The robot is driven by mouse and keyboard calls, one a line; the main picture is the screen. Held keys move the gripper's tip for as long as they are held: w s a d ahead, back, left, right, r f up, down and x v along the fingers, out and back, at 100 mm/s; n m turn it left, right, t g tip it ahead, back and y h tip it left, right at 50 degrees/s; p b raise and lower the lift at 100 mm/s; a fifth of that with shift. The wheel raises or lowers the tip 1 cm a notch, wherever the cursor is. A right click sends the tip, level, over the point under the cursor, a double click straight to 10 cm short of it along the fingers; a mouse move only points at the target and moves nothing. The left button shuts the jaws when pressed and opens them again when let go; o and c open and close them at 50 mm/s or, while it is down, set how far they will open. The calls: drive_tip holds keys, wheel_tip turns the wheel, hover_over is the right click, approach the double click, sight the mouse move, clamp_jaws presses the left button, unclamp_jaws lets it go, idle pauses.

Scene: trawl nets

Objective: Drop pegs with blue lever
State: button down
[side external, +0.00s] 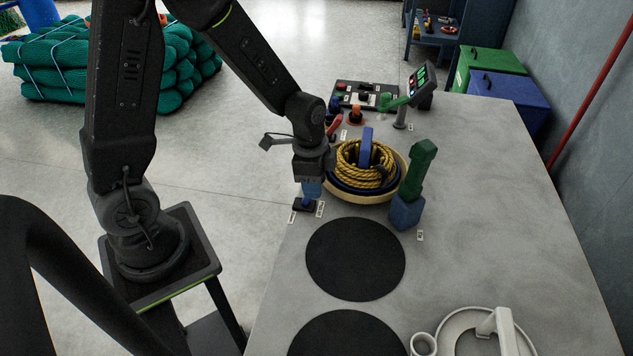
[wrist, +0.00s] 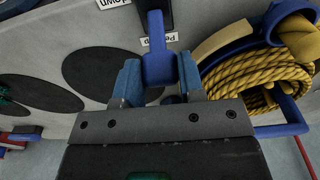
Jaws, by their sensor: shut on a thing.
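The blue lever (side external: 306,203) stands on a small dark base at the left edge of the table. My gripper (side external: 311,189) is above that base, pointing down, with its fingers around the lever. In the wrist view the blue lever (wrist: 158,52) lies between the two blue fingers of my gripper (wrist: 160,78), which is shut on it. Its dark base has a label reading "down" and another partly covered label. The lever's lower part is partly hidden by the fingers in the side view. I cannot tell for sure which things are the pegs.
A coil of yellow rope (side external: 358,166) in a round holder stands close right of my gripper. A control panel (side external: 364,95), red lever (side external: 334,125) and green lever (side external: 396,103) are behind. Black discs (side external: 355,260) lie in front.

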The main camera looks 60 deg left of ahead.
drive_tip(key=shift+s+a+r+t+h, duration=0.15)
drive_tip(key=shift+s+t+h, duration=0.25)
drive_tip(key=shift+h, duration=0.1)
drive_tip(key=shift+a, duration=0.15)
drive_tip(key=shift+a+t, duration=0.1)
drive_tip(key=shift+t, duration=0.2)
drive_tip(key=c, duration=0.7)
unclamp_jaws()
drive_tip(key=shift+r, duration=0.15)
drive_tip(key=v, duration=1.3)
drive_tip(key=shift+s+a+r, duration=0.1)
drive_tip(key=shift+a+r, duration=0.15)
drive_tip(key=shift+a, duration=0.1)
